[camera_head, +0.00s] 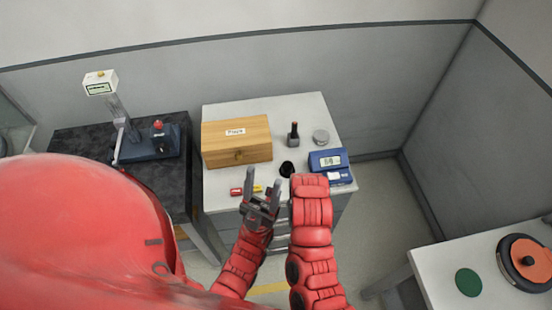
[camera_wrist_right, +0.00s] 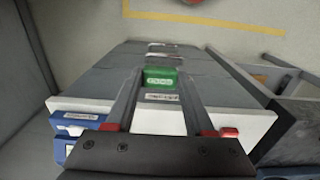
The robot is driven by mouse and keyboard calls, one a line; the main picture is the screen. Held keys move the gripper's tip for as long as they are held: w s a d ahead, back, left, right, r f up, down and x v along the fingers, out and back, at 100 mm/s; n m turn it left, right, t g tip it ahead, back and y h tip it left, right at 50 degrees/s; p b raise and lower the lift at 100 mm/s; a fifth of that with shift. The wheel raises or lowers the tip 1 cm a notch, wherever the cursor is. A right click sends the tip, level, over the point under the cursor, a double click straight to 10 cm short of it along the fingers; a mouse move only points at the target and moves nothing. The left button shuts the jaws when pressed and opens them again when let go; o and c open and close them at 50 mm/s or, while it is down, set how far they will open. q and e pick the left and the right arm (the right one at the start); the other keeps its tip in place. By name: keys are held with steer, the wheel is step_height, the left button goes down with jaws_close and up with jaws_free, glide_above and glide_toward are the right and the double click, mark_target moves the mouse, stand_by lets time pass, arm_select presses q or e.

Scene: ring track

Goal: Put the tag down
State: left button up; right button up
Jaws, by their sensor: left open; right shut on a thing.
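A small green tag (camera_wrist_right: 160,79) with a pale printed label sits between the fingertips of my right gripper (camera_wrist_right: 161,76) in the right wrist view. The gripper is shut on it, above the grey drawer fronts. In the head view my right forearm hides the right gripper and the tag. My left gripper (camera_head: 262,186) is open and empty, near the front edge of the white-topped table (camera_head: 222,201), close to a red and yellow tool (camera_head: 245,190).
A dark bench (camera_head: 80,145) stands left; another table (camera_head: 437,278) stands right.

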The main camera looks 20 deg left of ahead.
steer(key=shift+s+d, duration=0.15)
steer(key=shift+s, duration=0.15)
steer(key=shift+w+f+b, duration=0.25)
steer(key=shift+b, duration=0.05)
steer(key=w+a+b, duration=0.2)
steer(key=w+b, duration=0.1)
steer(key=b, duration=0.1)
steer(key=w+a+f+b, duration=0.1)
steer(key=w+a+b, duration=0.1)
steer(key=w+b, duration=0.2)
steer(key=w+a+f+b, duration=0.1)
steer(key=w+a+b, duration=0.1)
steer(key=w+b, duration=0.1)
steer(key=shift+w+a+b, duration=0.4)
steer(key=shift+b, duration=0.2)
steer(key=shift+w+a+r+p, duration=0.2)
steer(key=shift+w, duration=0.2)
steer(key=shift+w+a+r+p, duration=0.15)
steer(key=shift+w+p, duration=0.05)
steer(key=shift+w, duration=0.15)
steer(key=shift+w+a+r, duration=0.1)
steer(key=shift+w+a, duration=0.15)
steer(key=shift+w, duration=0.1)
